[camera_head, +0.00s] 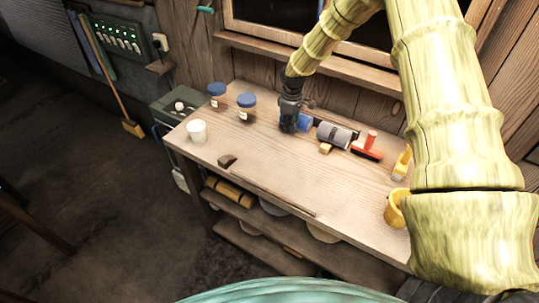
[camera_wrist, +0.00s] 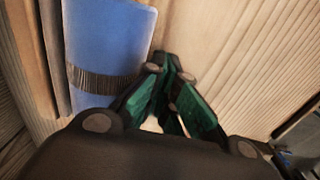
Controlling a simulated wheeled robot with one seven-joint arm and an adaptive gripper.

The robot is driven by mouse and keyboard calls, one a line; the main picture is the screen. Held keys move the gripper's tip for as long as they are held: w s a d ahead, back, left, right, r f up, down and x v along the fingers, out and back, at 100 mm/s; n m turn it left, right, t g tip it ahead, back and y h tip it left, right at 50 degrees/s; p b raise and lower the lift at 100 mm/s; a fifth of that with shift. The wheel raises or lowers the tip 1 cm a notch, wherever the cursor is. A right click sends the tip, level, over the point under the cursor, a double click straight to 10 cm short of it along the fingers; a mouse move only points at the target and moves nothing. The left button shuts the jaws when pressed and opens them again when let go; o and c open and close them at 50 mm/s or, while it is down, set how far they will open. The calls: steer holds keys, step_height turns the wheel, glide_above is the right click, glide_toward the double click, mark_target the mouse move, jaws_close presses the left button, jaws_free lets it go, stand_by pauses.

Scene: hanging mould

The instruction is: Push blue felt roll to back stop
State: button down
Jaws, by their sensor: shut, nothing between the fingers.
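The blue felt roll (camera_head: 304,122) lies on the wooden bench, partly hidden by my gripper in the head view. In the wrist view the blue felt roll (camera_wrist: 108,40) fills the upper left, with a dark band around it. My gripper (camera_head: 288,130) points down at the bench, just left of the roll. In the wrist view its green-lined fingers (camera_wrist: 168,62) are closed together and empty, beside the roll; I cannot tell whether they touch it. A narrow wooden strip (camera_wrist: 53,50) runs along the roll's far side; I cannot tell whether it is the back stop.
A grey banded roll (camera_head: 333,135) lies to the right, then a red object (camera_head: 367,147) and a yellow one (camera_head: 401,165). Two blue-lidded jars (camera_head: 246,108) and a white cup (camera_head: 196,131) stand left. The bench's front middle (camera_head: 285,177) is mostly clear.

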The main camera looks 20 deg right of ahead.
steer(key=shift+s+a+r+p, duration=0.25)
steer(key=shift+s+a, duration=0.35)
steer(key=shift+a, duration=0.15)
steer(key=shift+s+a+r+p, duration=0.25)
steer(key=shift+s+a, duration=0.3)
steer(key=shift+a, duration=0.2)
steer(key=shift+r, duration=0.1)
step_height(320, 180, up, 7)
steer(key=s+a+p, duration=0.2)
steer(key=p, duration=0.2)
steer(key=shift+a, duration=0.2)
steer(key=shift+d, duration=0.1)
